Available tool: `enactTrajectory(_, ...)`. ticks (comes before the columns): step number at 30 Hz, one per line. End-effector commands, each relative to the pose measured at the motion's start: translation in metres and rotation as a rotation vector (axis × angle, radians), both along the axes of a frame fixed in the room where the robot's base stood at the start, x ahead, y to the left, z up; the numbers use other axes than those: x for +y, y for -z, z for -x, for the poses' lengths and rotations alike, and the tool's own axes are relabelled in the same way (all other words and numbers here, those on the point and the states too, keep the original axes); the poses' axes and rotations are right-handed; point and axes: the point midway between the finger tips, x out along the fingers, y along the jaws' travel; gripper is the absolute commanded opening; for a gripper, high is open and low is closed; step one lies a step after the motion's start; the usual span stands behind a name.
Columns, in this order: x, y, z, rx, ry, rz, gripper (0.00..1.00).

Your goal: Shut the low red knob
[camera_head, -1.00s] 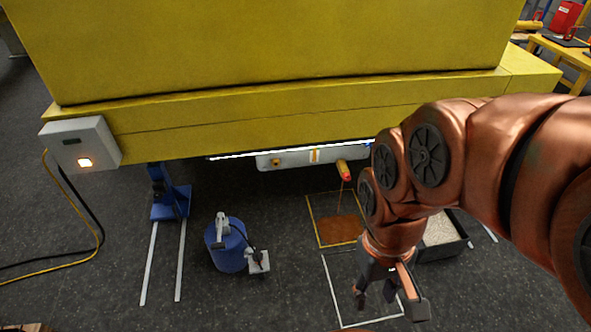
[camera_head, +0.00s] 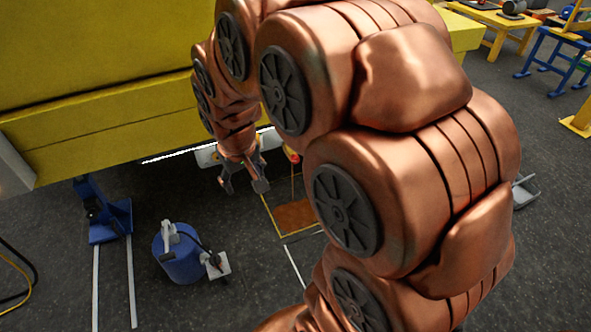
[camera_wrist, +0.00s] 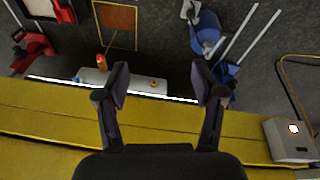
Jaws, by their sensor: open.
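The low red knob (camera_head: 294,157) shows as a small red-orange end under the yellow body in the head view, partly hidden by my arm. In the wrist view the red knob (camera_wrist: 101,63) sticks out from the edge of a pale grey tank (camera_wrist: 135,84), with a thin line running from it toward a brown patch. My gripper (camera_head: 243,184) is open and empty, pointing down in front of the pale tank. In the wrist view my gripper (camera_wrist: 160,78) has its fingers wide apart; the red knob lies left of both, outside the gap. I cannot tell the distance.
The yellow body (camera_head: 110,120) overhangs the tank. The brown patch (camera_head: 295,215) lies in a yellow outline on the floor. A blue drum (camera_head: 178,258) and a blue stand (camera_head: 105,218) are to the left. Dark floor between them is clear.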

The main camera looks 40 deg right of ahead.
Motion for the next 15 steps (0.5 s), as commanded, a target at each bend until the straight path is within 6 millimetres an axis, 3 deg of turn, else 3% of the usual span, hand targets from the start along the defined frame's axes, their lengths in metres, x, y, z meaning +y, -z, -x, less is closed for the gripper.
enactTrajectory(1, -0.013, 0.024, -0.020, -0.026, 0.014, 0.011, 0.68)
enactTrajectory(9, -0.086, 0.084, -0.121, -0.221, 0.064, 0.080, 0.68)
enactTrajectory(15, -0.144, 0.133, -0.184, -0.357, 0.089, 0.129, 0.68)
